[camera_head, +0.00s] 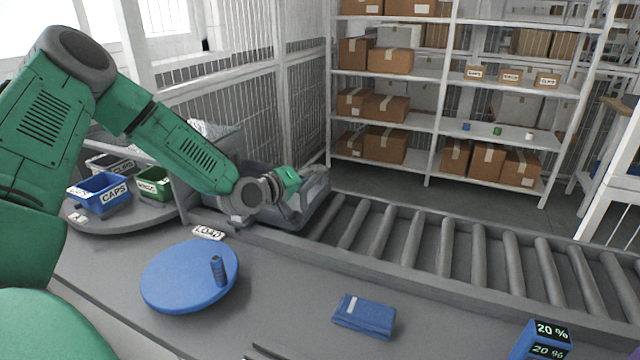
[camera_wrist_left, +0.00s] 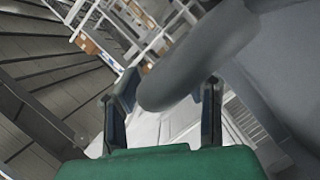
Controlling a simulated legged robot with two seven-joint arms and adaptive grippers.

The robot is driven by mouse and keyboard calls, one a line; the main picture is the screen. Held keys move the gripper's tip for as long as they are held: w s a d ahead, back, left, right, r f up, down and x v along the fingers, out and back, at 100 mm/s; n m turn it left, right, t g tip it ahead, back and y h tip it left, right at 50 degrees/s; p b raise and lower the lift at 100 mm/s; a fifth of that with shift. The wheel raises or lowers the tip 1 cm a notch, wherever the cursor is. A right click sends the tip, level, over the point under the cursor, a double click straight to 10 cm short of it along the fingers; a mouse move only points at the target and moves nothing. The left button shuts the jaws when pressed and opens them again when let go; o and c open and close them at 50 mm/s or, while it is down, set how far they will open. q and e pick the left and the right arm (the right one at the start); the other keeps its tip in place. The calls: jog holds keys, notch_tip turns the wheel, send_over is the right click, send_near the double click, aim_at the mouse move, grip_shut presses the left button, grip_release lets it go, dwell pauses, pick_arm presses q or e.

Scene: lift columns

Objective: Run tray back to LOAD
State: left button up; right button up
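The grey tray (camera_head: 318,190) sits at the left end of the roller conveyor, close to the LOAD label (camera_head: 208,233). My left gripper (camera_head: 292,214) is at the tray's near left side, and my wrist hides part of the tray. In the left wrist view the two fingers (camera_wrist_left: 166,108) stand wide apart. A thick rounded grey bar (camera_wrist_left: 195,65), seemingly part of the tray, reaches between them, close to the left finger. I cannot tell whether a finger touches it. My right gripper is not in view.
The rollers (camera_head: 450,245) right of the tray are clear. Blue CAPS bin (camera_head: 100,194) and a green bin (camera_head: 154,184) stand at left.

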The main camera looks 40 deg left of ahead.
aim_at(275, 212)
pick_arm(q)
jog(key=shift+s+a+f, duration=0.15)
jog(key=shift+s+a, duration=0.05)
jog(key=shift+s, duration=0.05)
jog(key=shift+a+f, duration=0.35)
jog(key=s, duration=0.1)
jog(key=s+d+r, duration=0.1)
jog(key=s, duration=0.3)
jog(key=shift+d+r, duration=0.25)
jog(key=shift+r, duration=0.15)
jog(key=s, duration=0.1)
jog(key=s+a, duration=0.1)
jog(key=s, duration=0.1)
jog(key=s+a, duration=0.1)
jog(key=s, duration=0.1)
jog(key=shift+s+a+r, duration=0.15)
jog(key=shift+s+a, duration=0.05)
jog(key=shift+a, duration=0.05)
jog(key=shift+s+d+r, duration=0.35)
jog(key=shift+s+d, duration=0.2)
jog(key=shift+s, duration=0.1)
